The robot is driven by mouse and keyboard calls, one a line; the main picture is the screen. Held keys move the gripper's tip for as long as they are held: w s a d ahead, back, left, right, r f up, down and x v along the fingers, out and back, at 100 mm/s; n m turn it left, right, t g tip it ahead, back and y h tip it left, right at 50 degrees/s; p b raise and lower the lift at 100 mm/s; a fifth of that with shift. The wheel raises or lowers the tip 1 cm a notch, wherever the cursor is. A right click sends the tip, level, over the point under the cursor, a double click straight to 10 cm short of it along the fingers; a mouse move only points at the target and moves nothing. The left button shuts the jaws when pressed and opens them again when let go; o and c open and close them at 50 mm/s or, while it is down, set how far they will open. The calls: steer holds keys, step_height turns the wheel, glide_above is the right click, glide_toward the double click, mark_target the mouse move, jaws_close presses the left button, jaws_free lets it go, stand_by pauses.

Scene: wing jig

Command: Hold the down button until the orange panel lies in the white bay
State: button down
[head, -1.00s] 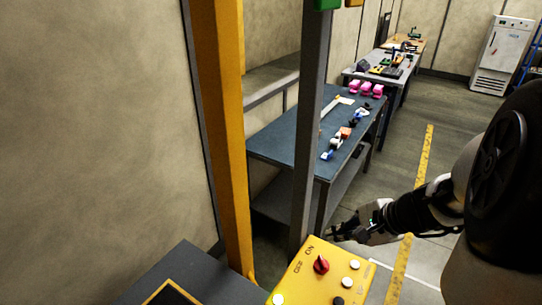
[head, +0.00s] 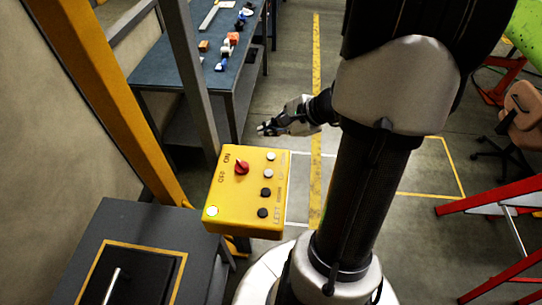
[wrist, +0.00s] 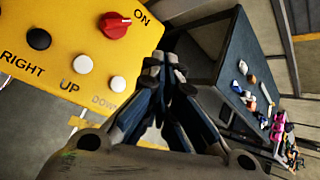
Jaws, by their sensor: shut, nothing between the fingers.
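The yellow control box (head: 228,190) carries a red knob (head: 242,167), two white buttons, two black buttons and a lit lamp (head: 212,211). In the wrist view the down button (wrist: 117,84) is the white one by the faint DOWN label; it also shows in the head view (head: 271,156), at the box's far end. The other white button (wrist: 83,63) is by UP. My gripper (head: 265,129) is shut and empty, beyond the box's far edge; its fingertips show in the wrist view (wrist: 163,68), apart from the down button.
A yellow post (head: 100,90) and a grey post (head: 190,75) stand left of the box. A blue-topped workbench (head: 175,60) with small parts is behind. A dark cabinet (head: 195,262) is at front left. A red frame (head: 490,200) and chair (head: 525,105) stand right.

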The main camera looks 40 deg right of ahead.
mark_target(270, 158)
step_height(270, 158, down, 8)
steer(key=b, duration=0.5)
steer(key=shift+r+b, duration=0.25)
steer(key=shift+b, duration=0.1)
steer(key=shift+f, duration=0.1)
stand_by(0.8)
steer(key=shift+f+b, duration=0.3)
steer(key=shift+b, duration=0.2)
steer(key=shift+f+b, duration=0.45)
steer(key=shift+b, duration=0.05)
stand_by(1.7)
stand_by(1.4)
steer(key=shift+r+p, duration=0.65)
steer(key=shift+r, duration=0.2)
steer(key=shift+r+p, duration=1.95)
steer(key=shift+r, duration=0.6)
